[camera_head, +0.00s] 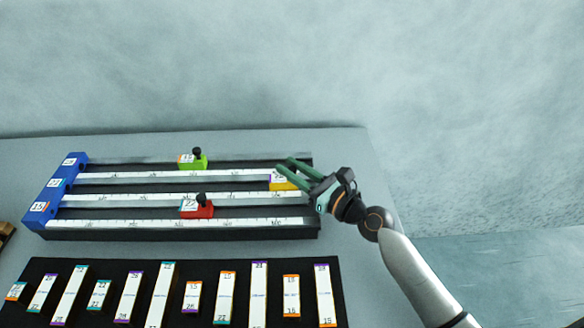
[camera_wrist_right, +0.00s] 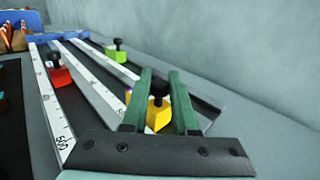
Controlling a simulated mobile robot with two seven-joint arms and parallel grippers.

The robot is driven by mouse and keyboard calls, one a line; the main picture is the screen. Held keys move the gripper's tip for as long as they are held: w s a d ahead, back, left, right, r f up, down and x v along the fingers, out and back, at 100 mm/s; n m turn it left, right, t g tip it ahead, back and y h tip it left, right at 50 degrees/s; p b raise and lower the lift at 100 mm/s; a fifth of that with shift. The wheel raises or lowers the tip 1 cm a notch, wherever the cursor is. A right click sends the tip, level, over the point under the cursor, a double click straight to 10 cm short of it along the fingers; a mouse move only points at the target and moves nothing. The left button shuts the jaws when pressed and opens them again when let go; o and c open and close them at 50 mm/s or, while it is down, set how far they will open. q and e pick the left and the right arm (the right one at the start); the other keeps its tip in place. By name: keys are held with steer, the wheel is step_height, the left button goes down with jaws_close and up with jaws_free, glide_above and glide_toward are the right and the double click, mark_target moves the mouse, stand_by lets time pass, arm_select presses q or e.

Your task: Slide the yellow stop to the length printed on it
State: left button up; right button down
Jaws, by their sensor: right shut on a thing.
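The yellow stop (camera_head: 284,186) is on the middle rail near the right end of the black measuring board (camera_head: 120,232). Its printed label is partly covered and too small to read. It has a black knob, which shows in the right wrist view (camera_wrist_right: 160,88) between the green fingers. My right gripper (camera_head: 286,168) is at the yellow stop, shut on its knob. In the right wrist view the yellow body (camera_wrist_right: 156,118) shows between and below the fingers. White scales (camera_head: 255,196) run along the rails. My left gripper is not in view.
A green stop (camera_head: 192,162) is on the back rail and a red stop (camera_head: 197,209) on the front rail, both left of the yellow one. Blue end blocks (camera_head: 55,188) close the rails at the left. A black tray (camera_head: 145,294) of labelled white strips lies in front.

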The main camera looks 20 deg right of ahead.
mark_target(274, 180)
stand_by(0.3)
steer(key=shift+a+r, duration=0.15)
steer(key=shift+a, duration=0.1)
steer(key=a, duration=0.1)
steer(key=a+p, duration=0.2)
steer(key=shift+w+a+r, duration=0.15)
steer(key=shift+w+r, duration=0.1)
steer(key=shift+w, duration=0.15)
steer(key=a, duration=0.1)
steer(key=w+a+p, duration=0.1)
steer(key=a, duration=0.2)
steer(key=shift+w+a+f, duration=0.25)
steer(key=shift+a, duration=0.1)
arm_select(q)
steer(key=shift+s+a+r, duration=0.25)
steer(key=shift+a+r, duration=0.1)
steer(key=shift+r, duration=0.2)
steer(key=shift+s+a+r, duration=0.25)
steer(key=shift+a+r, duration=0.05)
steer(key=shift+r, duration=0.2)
